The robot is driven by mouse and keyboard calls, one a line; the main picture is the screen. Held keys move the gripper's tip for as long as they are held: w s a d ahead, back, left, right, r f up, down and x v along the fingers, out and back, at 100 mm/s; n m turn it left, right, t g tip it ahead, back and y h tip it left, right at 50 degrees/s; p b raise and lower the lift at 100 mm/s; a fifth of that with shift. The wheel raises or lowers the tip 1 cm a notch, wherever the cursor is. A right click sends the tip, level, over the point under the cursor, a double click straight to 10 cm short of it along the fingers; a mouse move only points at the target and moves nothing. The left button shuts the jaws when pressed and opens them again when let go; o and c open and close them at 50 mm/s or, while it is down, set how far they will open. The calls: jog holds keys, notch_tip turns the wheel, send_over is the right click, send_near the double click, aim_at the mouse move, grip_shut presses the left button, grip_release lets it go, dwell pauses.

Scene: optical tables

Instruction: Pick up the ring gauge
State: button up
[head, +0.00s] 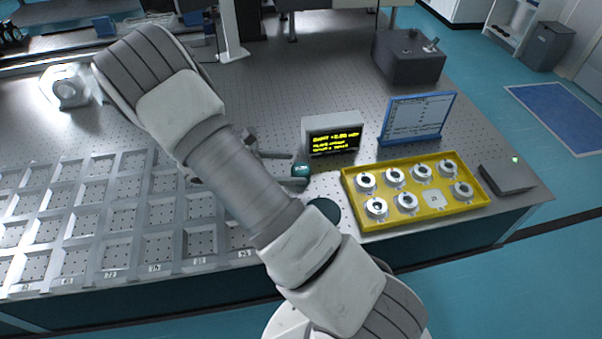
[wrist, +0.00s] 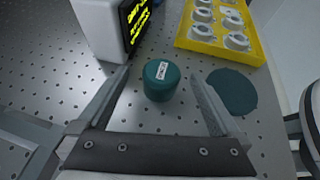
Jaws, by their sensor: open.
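A short teal cylinder with a white label (wrist: 161,80) stands upright on the perforated table; I cannot tell if it is the ring gauge. My gripper (wrist: 160,74) is open, with one finger on each side of the cylinder and gaps showing between. The cylinder also shows in the head view (head: 301,170), by my fingertips. Several silver ring-shaped parts (head: 396,177) sit in a yellow tray (head: 362,222) to the right; they also show in the wrist view (wrist: 236,41). One tray place (head: 435,200) holds no ring.
A display box with yellow text (head: 333,121) stands close behind the cylinder. A flat dark teal disc (wrist: 232,92) lies beside it. A blue-framed screen (head: 418,118) stands behind the tray. A grey compartment rack (head: 110,262) fills the left. A small grey box (head: 508,178) is at the right edge.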

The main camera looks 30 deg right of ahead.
aim_at(297, 169)
jog(key=x, duration=0.3)
jog(key=shift+s+d+f, duration=0.1)
jog(key=shift+d+f, duration=0.2)
grip_shut()
